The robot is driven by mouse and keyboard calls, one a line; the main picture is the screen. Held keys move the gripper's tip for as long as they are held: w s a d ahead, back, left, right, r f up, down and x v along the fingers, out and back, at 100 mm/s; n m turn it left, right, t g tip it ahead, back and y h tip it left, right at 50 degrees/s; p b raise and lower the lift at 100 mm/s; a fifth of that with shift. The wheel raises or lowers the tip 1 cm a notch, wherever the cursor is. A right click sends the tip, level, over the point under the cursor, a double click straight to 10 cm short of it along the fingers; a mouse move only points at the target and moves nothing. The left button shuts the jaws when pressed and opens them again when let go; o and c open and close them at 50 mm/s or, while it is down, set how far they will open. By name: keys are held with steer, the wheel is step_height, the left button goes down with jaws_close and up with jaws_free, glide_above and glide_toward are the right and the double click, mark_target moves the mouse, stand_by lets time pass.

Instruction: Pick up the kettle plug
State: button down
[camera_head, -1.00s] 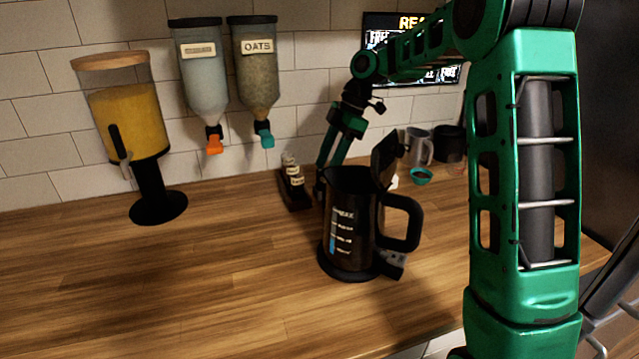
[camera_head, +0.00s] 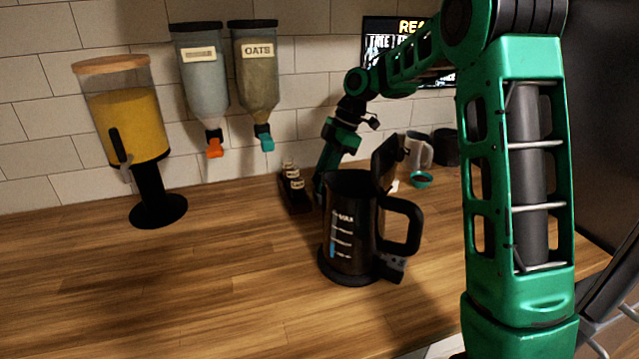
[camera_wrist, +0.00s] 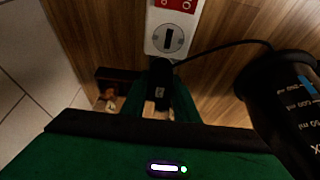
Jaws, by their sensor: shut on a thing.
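The kettle plug (camera_wrist: 160,80) is a small black block in the wrist view, with a black cable running right towards the kettle. My gripper (camera_wrist: 162,97) is shut on it, its green fingers on either side. The plug is at the lower edge of a white socket (camera_wrist: 168,40) with a round face and a red part at its top; whether they touch is unclear. The dark kettle (camera_head: 346,232) stands upright on its base on the counter and hides my fingertips and the plug in the head view. The kettle also shows at the wrist view's right (camera_wrist: 290,105).
A small dark rack with labelled jars (camera_head: 295,188) stands left of my gripper. Mugs (camera_head: 418,150) and a small teal bowl (camera_head: 421,179) are at the back right. Dispensers (camera_head: 130,125) line the wall. The wooden counter (camera_head: 170,275) is clear at front left.

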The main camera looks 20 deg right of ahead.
mark_target(318, 174)
steer(key=shift+r, duration=0.15)
step_height(318, 174, up, 4)
steer(key=shift+f, duration=0.25)
steer(key=s+a+r, duration=0.7)
steer(key=s, duration=0.2)
steer(key=shift+a, duration=0.3)
steer(key=shift+r, duration=0.1)
steer(key=c, duration=1.9)
jaws_free()
steer(key=shift+w, duration=0.1)
jaws_close()
steer(key=shift+r, duration=0.15)
steer(key=shift+r, duration=2.35)
steer(key=shift+d, duration=0.1)
